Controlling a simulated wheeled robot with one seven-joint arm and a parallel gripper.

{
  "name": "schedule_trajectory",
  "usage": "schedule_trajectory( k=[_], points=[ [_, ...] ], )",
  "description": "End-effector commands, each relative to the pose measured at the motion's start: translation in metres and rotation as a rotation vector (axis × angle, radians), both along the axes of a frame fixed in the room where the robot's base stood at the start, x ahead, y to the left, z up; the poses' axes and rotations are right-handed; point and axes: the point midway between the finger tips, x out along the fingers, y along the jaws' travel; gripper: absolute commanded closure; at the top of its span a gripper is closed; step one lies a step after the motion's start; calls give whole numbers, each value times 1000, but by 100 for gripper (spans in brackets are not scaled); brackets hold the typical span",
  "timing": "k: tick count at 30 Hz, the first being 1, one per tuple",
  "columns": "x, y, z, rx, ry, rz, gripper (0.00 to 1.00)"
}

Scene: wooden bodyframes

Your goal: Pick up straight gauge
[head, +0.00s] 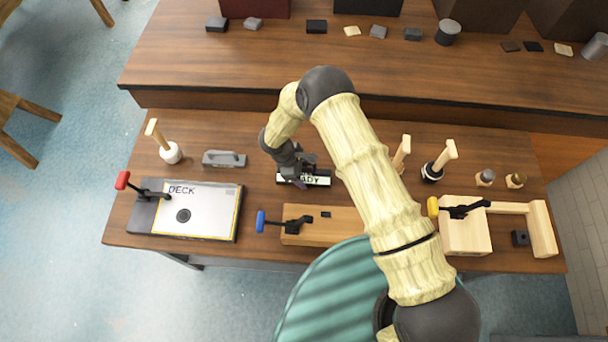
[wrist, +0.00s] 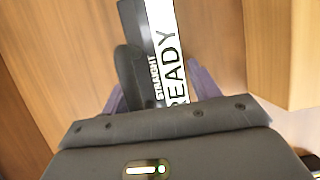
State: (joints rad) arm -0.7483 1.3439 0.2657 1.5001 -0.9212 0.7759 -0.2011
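A black bar with a white READY strip (wrist: 170,60) and small lettering STRAIGHT lies on the wooden table; it also shows in the head view (head: 318,180). A dark, round-ended piece (wrist: 128,68) lies along its left side in the wrist view; I cannot tell whether this is the straight gauge or part of the bar. My gripper (wrist: 160,95) is over them, its purple fingers apart on either side. I see no clear contact. In the head view my gripper (head: 297,176) partly covers the bar. A grey block with a handle (head: 224,158) lies to its left.
A DECK plate (head: 205,212) with a red-handled clamp is at left. A wooden block with a blue-handled clamp (head: 325,228) is in front. A yellow-handled clamp fixture (head: 466,232) is at right. Wooden-handled tools (head: 171,152) stand nearby. A raised shelf (head: 240,75) runs behind.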

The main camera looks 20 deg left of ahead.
Motion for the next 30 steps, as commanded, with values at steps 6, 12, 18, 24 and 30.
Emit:
schedule_trajectory(
  k=[6,12,18,24,30],
  points=[
    [0,0,1,0,-1,0,75],
    [0,0,1,0,-1,0,75],
    [1,1,10,2,-2,0,75],
    [1,1,35,2,-4,1,75],
    [1,1,69,2,-3,0,75]
  ],
)
